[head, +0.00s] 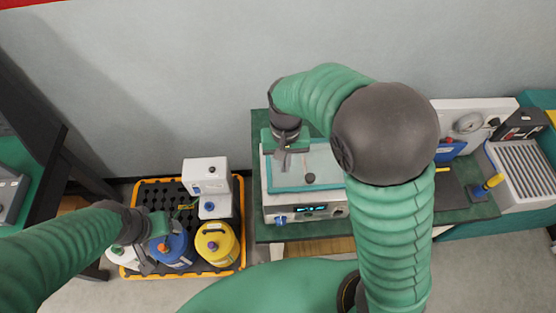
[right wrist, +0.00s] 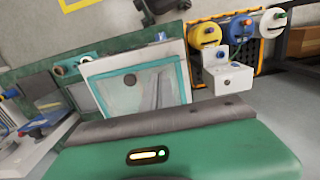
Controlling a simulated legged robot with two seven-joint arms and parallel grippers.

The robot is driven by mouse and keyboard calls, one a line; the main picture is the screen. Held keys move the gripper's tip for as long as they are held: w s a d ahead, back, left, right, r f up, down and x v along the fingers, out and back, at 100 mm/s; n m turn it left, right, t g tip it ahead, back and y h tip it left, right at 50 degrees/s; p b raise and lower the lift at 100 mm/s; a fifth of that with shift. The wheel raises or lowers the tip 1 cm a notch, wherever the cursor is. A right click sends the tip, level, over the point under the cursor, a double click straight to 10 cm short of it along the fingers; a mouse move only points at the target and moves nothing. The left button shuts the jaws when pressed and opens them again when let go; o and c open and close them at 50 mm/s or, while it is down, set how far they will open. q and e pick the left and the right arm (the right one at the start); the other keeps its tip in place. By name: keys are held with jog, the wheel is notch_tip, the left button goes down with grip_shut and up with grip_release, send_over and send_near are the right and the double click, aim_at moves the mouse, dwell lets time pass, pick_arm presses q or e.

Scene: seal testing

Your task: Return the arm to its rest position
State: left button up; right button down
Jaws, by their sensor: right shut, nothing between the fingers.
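My right arm reaches up and over the bench in the head view. Its gripper (head: 283,162) is shut and empty, pointing down over the left part of a white bench machine (head: 325,213) with a teal-framed clear top. In the right wrist view the machine's teal frame (right wrist: 135,70) shows beyond my green gripper housing; the fingertips cannot be made out there. My left gripper (head: 149,262) hangs at the lower left over the crate of bottles; its finger gap is too small and covered to judge.
A black crate with an orange rim (head: 238,262) holds blue (head: 172,250) and yellow (head: 216,243) containers and white ones. A green-topped bench (head: 268,232) carries the machine. A grooved grey unit (head: 520,172) stands at the right. The wall behind is bare.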

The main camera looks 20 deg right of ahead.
jog(key=shift+n+t, duration=0.5)
jog(key=shift+t, duration=0.3)
jog(key=s+d+f+b, duration=0.1)
jog(key=f+b, duration=0.1)
jog(key=s+d+f+b, duration=0.1)
jog(key=f+b, duration=0.2)
jog(key=s+d+f+b, duration=0.1)
jog(key=f+b, duration=0.2)
jog(key=shift+s+d+f, duration=0.15)
jog(key=shift+s+f, duration=0.1)
jog(key=shift+s, duration=0.1)
jog(key=s+d+f+n+t+b, duration=0.1)
jog(key=s+f+b, duration=0.3)
jog(key=shift+s+d+f+n+t+b, duration=0.25)
jog(key=shift+d+f+n+t+b, duration=0.05)
jog(key=shift+d+n+t, duration=0.1)
